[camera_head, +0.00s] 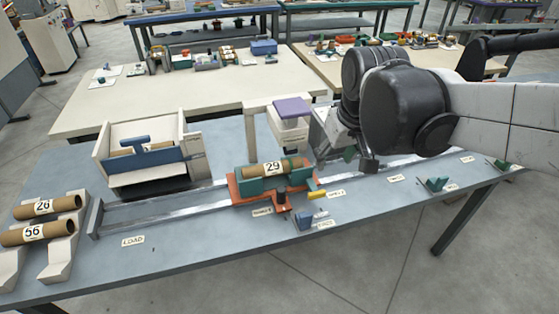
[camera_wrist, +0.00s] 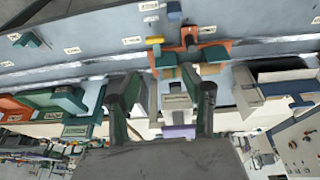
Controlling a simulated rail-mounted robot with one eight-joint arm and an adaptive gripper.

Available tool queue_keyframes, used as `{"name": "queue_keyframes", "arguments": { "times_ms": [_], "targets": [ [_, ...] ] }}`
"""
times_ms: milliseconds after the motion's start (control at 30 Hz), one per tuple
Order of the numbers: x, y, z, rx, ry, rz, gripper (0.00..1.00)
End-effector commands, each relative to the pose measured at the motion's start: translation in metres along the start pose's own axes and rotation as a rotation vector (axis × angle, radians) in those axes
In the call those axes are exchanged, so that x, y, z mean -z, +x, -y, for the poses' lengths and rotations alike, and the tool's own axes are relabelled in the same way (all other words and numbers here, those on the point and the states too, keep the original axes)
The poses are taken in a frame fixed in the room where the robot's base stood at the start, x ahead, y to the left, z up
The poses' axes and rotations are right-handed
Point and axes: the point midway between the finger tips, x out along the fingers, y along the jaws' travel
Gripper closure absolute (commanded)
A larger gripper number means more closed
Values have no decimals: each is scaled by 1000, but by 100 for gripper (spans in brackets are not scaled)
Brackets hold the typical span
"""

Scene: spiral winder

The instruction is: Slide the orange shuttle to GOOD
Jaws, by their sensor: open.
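The orange shuttle (camera_head: 237,192) sits on the rail near the middle of the bench. Its green blocks hold a brown tube (camera_head: 262,169) labelled 29. A dark knob (camera_head: 281,196) stands on its near side. The shuttle also shows in the upper middle of the wrist view (camera_wrist: 224,46). My gripper (camera_head: 357,157) is to the right of the shuttle and above the bench, apart from it. In the wrist view my gripper (camera_wrist: 165,95) is open, with nothing between its fingers. The small bench labels on the right are too small to read; GOOD cannot be made out.
The rail (camera_head: 160,208) runs lengthwise along the bench. A LOAD label (camera_head: 133,241) lies near its left end. A rack (camera_head: 63,245) holds tubes at left. A white box with a blue front (camera_head: 148,160) and a purple-topped post (camera_head: 291,107) stand behind. My arm hides part of the right side.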

Motion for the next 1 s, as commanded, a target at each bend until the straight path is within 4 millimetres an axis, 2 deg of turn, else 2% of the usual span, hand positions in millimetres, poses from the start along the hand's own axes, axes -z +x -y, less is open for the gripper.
{"name": "queue_keyframes", "arguments": {
  "times_ms": [100, 267, 500, 700, 1000],
  "targets": [
    [24, 16, 10, 15, -49, 51, 57],
    [49, 40, 25, 35, -114, 121, 57],
    [81, 84, 52, 65, -211, 223, 57],
    [95, 116, 70, 83, -271, 287, 57],
    [97, 136, 78, 90, -295, 314, 57]
  ]
}}
